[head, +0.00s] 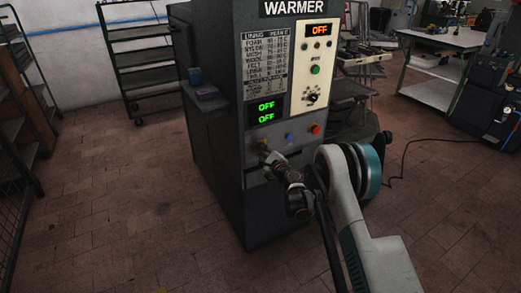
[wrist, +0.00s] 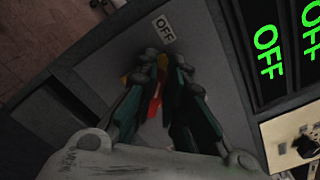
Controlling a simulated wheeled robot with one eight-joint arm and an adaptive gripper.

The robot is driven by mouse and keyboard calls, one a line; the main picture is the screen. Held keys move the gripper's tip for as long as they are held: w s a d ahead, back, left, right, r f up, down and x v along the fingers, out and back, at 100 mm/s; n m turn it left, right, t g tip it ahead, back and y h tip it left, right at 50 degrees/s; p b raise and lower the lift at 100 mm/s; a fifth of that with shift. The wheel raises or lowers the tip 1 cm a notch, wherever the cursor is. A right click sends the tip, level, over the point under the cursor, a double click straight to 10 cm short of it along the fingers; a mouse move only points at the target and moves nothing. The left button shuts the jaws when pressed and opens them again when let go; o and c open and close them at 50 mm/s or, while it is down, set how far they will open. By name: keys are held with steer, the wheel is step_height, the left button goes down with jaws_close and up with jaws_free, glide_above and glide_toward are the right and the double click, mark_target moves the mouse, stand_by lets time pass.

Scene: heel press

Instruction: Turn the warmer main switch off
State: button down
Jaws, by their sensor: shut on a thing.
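The warmer (head: 225,160) is a tall dark cabinet with a grey front panel. Its main switch, with a red handle (wrist: 155,103) and a bit of yellow behind it, sits between my fingertips in the wrist view. My gripper (wrist: 155,85) is shut on the red handle, and the fingers hide much of the switch. An OFF label (wrist: 163,30) is on the panel just beyond the fingertips. In the head view my gripper (head: 268,158) reaches the lower left of the front panel, where the switch is mostly hidden. The green displays (head: 266,112) and the orange display (head: 319,30) read OFF.
A blue button (head: 289,136) and a red button (head: 316,129) are right of my gripper. A side shelf (head: 208,98) holds a blue cup (head: 195,76). A rack (head: 140,60) stands behind, and a workbench (head: 440,40) at right.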

steer(key=c, duration=1.7)
jaws_free()
steer(key=shift+o, duration=0.2)
steer(key=shift+s, duration=0.1)
steer(key=v, duration=1.2)
steer(key=shift+r, duration=0.1)
